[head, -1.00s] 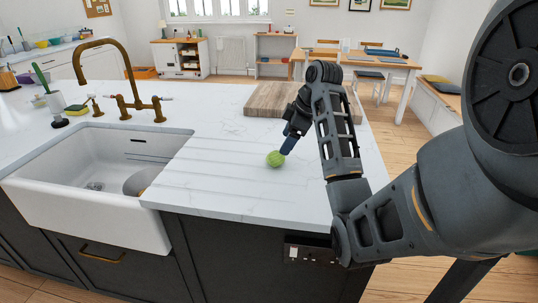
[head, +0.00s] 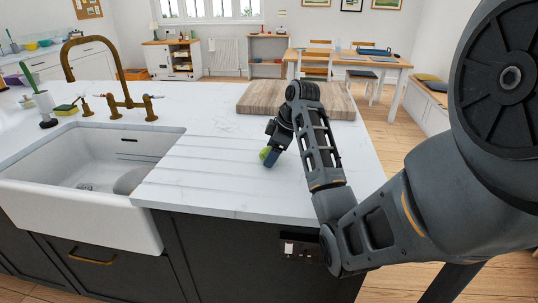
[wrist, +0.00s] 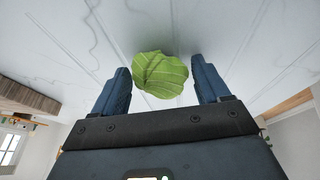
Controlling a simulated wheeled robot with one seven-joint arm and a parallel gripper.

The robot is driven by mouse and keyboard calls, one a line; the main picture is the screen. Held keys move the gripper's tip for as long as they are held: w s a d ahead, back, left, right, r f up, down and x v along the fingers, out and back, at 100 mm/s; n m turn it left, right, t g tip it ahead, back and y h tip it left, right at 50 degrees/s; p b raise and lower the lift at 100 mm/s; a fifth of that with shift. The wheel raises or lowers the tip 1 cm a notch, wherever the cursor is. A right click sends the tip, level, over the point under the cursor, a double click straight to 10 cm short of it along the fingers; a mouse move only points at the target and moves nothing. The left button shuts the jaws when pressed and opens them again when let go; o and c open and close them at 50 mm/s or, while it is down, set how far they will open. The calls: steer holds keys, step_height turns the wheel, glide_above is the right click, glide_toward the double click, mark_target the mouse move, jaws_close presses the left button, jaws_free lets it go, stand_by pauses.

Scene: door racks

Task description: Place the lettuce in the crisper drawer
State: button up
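The lettuce (head: 264,153) is a small round green head on the white counter, right of the sink; my gripper partly hides it in the head view. In the wrist view the lettuce (wrist: 160,75) lies between the fingertips, nearer the left finger, with a gap to the right finger. My gripper (wrist: 162,82) is open around it, and it also shows low over the counter in the head view (head: 270,157). No crisper drawer or fridge is recognisable in view.
A wooden board (head: 345,104) lies behind my arm on the counter (head: 215,190). The white sink (head: 75,205) with a brass tap (head: 115,85) is at left. A dining table (head: 345,60) stands beyond. The grooved counter around the lettuce is clear.

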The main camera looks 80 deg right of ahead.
steer(key=c, duration=0.9)
steer(key=shift+o, duration=0.2)
steer(key=shift+r, duration=0.2)
